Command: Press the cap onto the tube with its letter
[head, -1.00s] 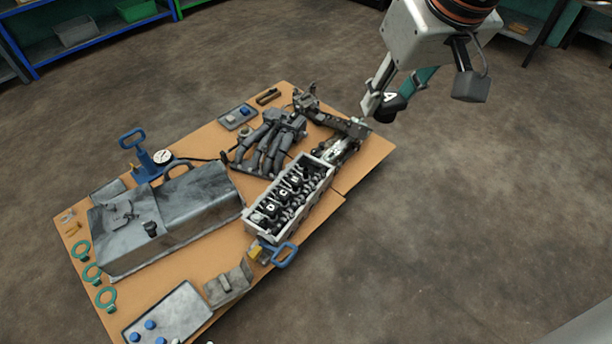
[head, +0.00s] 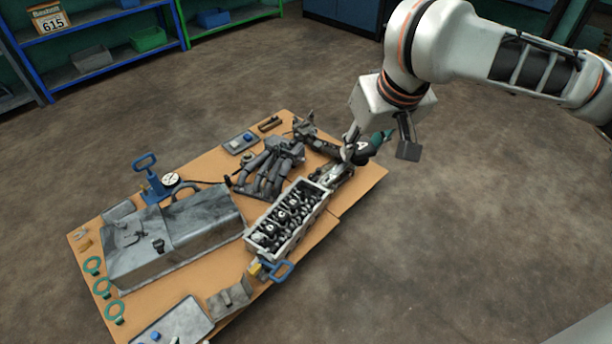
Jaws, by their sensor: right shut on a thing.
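My right gripper (head: 357,143) comes in from the upper right and is shut on a dark piece marked with a white letter A (head: 363,147), which has a teal part (head: 382,135). I take this piece for the cap. It is over the board's far right corner, just beyond the end of the open grey box-shaped block (head: 318,225). Whether it touches anything below cannot be told. The block holds several dark round parts with small white letters (head: 282,215), too small to read surely; these may be the tubes. My left gripper is not in view.
Open floor lies to the right; shelves (head: 95,50) stand behind.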

